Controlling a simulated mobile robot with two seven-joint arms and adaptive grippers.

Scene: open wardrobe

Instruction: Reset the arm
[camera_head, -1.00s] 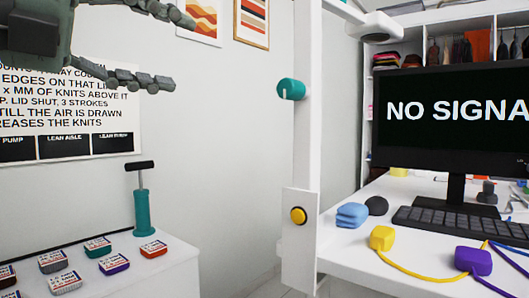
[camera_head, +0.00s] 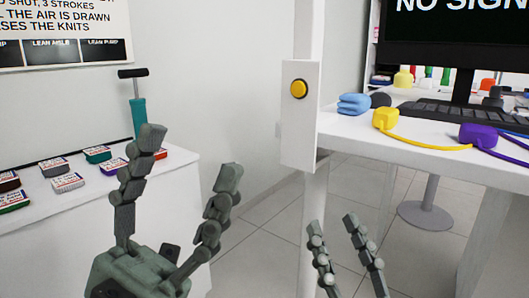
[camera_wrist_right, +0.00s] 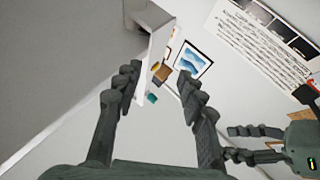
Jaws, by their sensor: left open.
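My left gripper (camera_head: 190,160) is dark grey-green and points up in the lower left of the head view. Its fingers are spread, with nothing between them. My right gripper (camera_head: 334,226) shows at the bottom centre, with two fingers apart and pointing up. In the right wrist view the fingers of my right gripper (camera_wrist_right: 159,82) are also apart and empty. My left gripper (camera_wrist_right: 262,142) shows at the right of that view. Neither gripper appears to hold anything.
A white counter (camera_head: 190,180) with several small packs and a teal pump (camera_head: 139,115) stands at left. A white post panel carries a yellow button (camera_head: 298,89). Open floor lies between.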

